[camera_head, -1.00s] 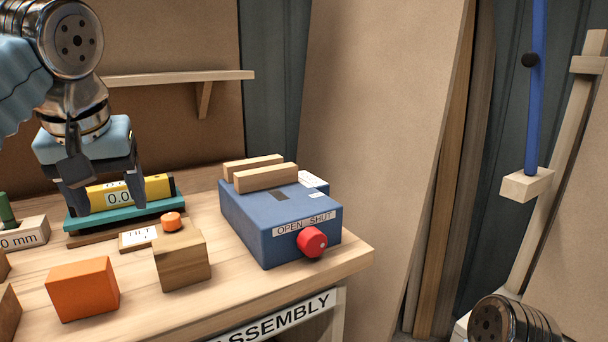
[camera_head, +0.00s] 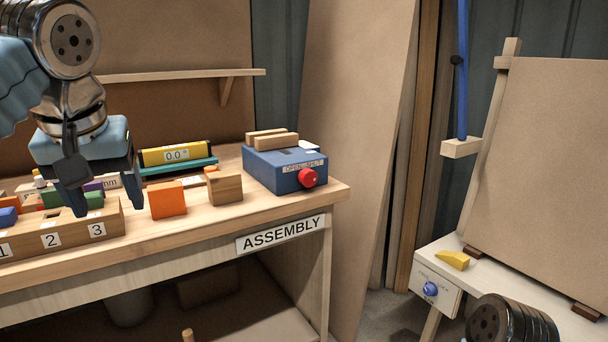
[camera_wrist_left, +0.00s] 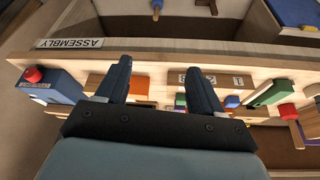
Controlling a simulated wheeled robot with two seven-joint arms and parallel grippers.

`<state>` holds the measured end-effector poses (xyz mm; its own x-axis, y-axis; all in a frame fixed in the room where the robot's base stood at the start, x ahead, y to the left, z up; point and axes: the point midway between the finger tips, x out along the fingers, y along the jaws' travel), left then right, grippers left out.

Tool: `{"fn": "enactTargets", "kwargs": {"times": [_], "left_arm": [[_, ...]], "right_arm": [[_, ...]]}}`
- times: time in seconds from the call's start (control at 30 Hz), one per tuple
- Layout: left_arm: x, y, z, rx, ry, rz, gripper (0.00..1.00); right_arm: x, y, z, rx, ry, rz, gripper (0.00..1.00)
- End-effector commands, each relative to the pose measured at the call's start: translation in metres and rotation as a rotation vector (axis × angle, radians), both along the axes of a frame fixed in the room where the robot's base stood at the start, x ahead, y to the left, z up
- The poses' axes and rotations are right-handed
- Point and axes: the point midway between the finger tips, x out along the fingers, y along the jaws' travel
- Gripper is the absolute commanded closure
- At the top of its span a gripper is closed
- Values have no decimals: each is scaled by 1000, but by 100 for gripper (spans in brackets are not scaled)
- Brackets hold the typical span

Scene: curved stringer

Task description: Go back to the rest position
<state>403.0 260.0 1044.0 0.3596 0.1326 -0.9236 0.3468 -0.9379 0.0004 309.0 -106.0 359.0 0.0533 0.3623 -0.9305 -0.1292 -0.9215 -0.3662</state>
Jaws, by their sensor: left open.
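My left gripper (camera_head: 103,190) is open and empty in the head view. It hangs in front of the assembly bench (camera_head: 262,218), over the numbered wooden block (camera_head: 70,233) in the picture. In the left wrist view its two dark fingers (camera_wrist_left: 160,82) stand wide apart with nothing between them but the bench below. The right gripper does not show; only a dark ribbed joint of my other arm (camera_head: 512,322) is at the lower right.
The bench holds an orange block (camera_head: 168,200), a wooden block (camera_head: 225,187), a yellow gauge (camera_head: 174,155) and a blue box (camera_head: 285,170) with a red knob (camera_head: 308,178). A white side table (camera_head: 500,280) carries a yellow wedge (camera_head: 453,259). Floor shows between them.

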Motion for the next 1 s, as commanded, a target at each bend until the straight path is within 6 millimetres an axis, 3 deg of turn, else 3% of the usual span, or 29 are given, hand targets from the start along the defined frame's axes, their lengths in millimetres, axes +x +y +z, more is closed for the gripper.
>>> {"fn": "enactTargets", "kwargs": {"times": [0.37,0.47,0.63,0.77,0.87,1.0], "left_arm": [[42,-19,-40,7,25,-84,33],[58,-28,-59,6,35,-121,33],[91,-47,-106,-5,61,-199,33],[118,-67,-161,-30,91,-278,33],[138,-87,-224,-68,122,-349,33],[149,-117,-329,-157,167,-437,33]], "right_arm": [[0,0,0,0,0,0,57],[0,0,0,0,0,0,57],[0,0,0,0,0,0,57],[0,0,0,0,0,0,57],[0,0,0,0,0,0,57],[0,0,0,0,0,0,57]]}}
